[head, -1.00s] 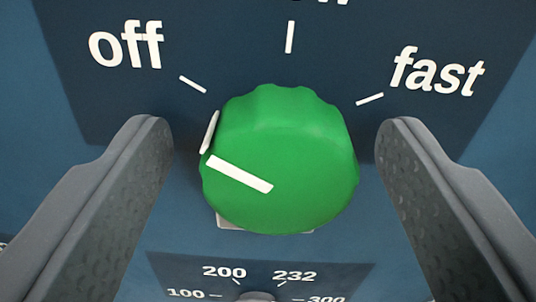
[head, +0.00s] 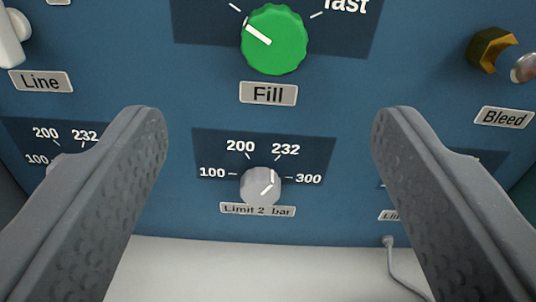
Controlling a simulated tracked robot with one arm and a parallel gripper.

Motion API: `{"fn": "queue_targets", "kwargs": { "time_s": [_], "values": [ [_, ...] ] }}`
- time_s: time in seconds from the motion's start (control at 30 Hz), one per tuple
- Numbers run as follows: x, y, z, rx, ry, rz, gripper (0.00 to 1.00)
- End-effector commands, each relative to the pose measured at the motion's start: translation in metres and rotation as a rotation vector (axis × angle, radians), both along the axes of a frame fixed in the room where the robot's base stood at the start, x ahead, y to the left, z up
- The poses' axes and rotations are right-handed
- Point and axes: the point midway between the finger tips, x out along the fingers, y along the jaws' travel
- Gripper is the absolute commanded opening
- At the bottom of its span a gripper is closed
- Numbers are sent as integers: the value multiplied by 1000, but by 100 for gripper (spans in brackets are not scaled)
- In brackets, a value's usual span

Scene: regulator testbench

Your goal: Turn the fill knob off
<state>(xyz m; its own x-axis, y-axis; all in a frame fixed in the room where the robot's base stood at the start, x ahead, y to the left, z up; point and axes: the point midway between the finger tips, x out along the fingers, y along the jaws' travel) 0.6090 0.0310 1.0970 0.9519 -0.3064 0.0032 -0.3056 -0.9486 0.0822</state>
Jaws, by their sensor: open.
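The green fill knob (head: 275,40) sits at the top of the head view on the blue panel, above a plate reading "Fill" (head: 267,93). Its white pointer line slants to the upper left, toward the tick at the upper left. The "fast" label shows at the upper right, partly cut off; the "off" label is out of the picture. My gripper (head: 265,125) is open and empty. Its two grey fingers stand wide apart, lower in the picture than the fill knob and not touching it.
A small grey "Limit 2 bar" knob (head: 261,187) shows between the fingers. A white Line handle (head: 12,40) is at the upper left, a brass Bleed fitting (head: 490,50) at the upper right. A pale surface (head: 240,270) and a grey cable (head: 398,268) lie below.

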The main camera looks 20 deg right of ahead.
Motion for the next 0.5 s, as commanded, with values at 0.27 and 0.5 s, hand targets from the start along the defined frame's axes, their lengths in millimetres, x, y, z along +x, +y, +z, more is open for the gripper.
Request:
{"fn": "queue_targets", "kwargs": {
  "time_s": [0.27, 0.5],
  "values": [
    [-10, 2, -1, 1, -3, -1, 65],
    [-11, 2, 0, 2, -2, -2, 65]
  ]
}}
